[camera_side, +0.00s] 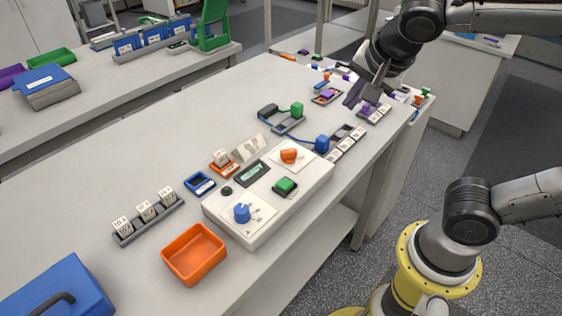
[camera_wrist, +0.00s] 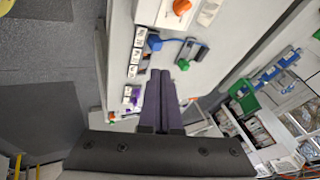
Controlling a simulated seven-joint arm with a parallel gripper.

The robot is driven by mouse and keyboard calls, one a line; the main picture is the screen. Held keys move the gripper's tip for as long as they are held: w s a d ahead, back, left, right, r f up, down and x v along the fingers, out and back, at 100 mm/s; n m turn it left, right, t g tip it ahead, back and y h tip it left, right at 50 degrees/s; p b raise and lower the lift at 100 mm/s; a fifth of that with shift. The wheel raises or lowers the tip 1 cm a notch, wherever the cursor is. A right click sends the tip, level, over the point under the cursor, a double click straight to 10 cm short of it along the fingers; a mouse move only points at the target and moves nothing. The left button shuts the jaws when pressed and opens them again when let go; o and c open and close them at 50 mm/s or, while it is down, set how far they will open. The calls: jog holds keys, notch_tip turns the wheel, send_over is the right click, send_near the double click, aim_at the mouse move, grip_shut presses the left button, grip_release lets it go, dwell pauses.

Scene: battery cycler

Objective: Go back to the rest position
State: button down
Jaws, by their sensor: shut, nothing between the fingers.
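My gripper (camera_side: 367,92) is at the upper right in the side view, above the far part of the white bench (camera_side: 130,100). Its dark fingers are shut with nothing between them. In the wrist view the shut fingers (camera_wrist: 160,85) point up the picture, over the bench. My gripper is apart from the white cycler box (camera_side: 315,180), which carries an orange knob (camera_side: 290,156), a green switch (camera_side: 285,187) and a blue knob (camera_side: 242,212).
Labelled white cells stand in a grey rack (camera_side: 150,222) at left. An orange bin (camera_side: 194,254) and a blue case (camera_side: 60,295) are at the near end. A blue connector (camera_side: 322,144) and green connector (camera_side: 296,110) lie beyond the box. Small parts crowd the bench below my gripper.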

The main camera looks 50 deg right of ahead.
jog(key=s+a+f+n+y, duration=0.1)
jog(key=s+f+n+y, duration=0.2)
jog(key=s+n, duration=0.7)
jog(key=n, duration=0.6)
jog(key=shift+a+f, duration=0.25)
jog(key=shift+f, duration=0.05)
